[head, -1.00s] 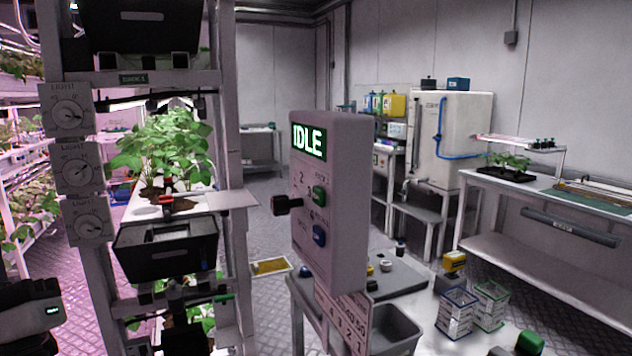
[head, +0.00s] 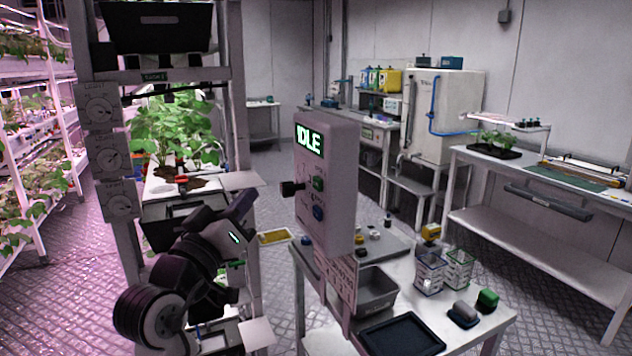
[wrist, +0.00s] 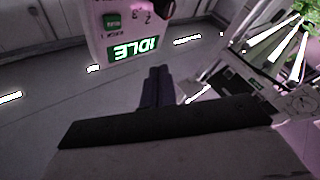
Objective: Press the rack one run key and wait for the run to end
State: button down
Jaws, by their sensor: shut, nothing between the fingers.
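The grey control box (head: 340,240) stands on a post at the front of a table, and its lit screen (head: 308,140) reads IDLE. Its face carries a black knob (head: 291,188), a green key (head: 318,183) and a blue key (head: 318,212); their labels are too small to read. In the wrist view the box shows upside down, with the IDLE screen (wrist: 135,49) and the green key (wrist: 112,20). My gripper (wrist: 158,70) is shut and empty, its fingertips apart from the box face. In the head view my dark arm is left of the box, in front of the rack.
The plant rack (head: 238,130) with light dials (head: 110,153) stands at the left, close behind my arm. The table holds a black tray (head: 402,335), a grey bin (head: 374,291) and small baskets (head: 430,273). A white bench (head: 560,185) is at the right. Floor shows between rack and table.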

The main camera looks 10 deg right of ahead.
aim_at(313, 179)
jog(key=w+d, duration=0.2)
jog(key=d, duration=0.6)
jog(key=shift+w+d+p, duration=0.15)
jog(key=shift+w+p, duration=0.25)
dwell(2.0)
jog(key=shift+w+d, duration=0.1)
jog(key=shift+d, duration=0.3)
jog(key=shift+w+d, duration=0.15)
jog(key=shift+d, duration=0.3)
dwell(0.8)
jog(key=shift+a, duration=0.1)
jog(key=shift+s+a, duration=0.3)
jog(key=shift+a, duration=0.45)
jog(key=shift+a, duration=0.1)
jog(key=shift+s+a, duration=0.25)
jog(key=shift+a, duration=0.5)
jog(key=shift+s+a, duration=0.25)
jog(key=shift+a, duration=0.5)
jog(key=shift+s+a, duration=0.25)
jog(key=shift+a, duration=0.5)
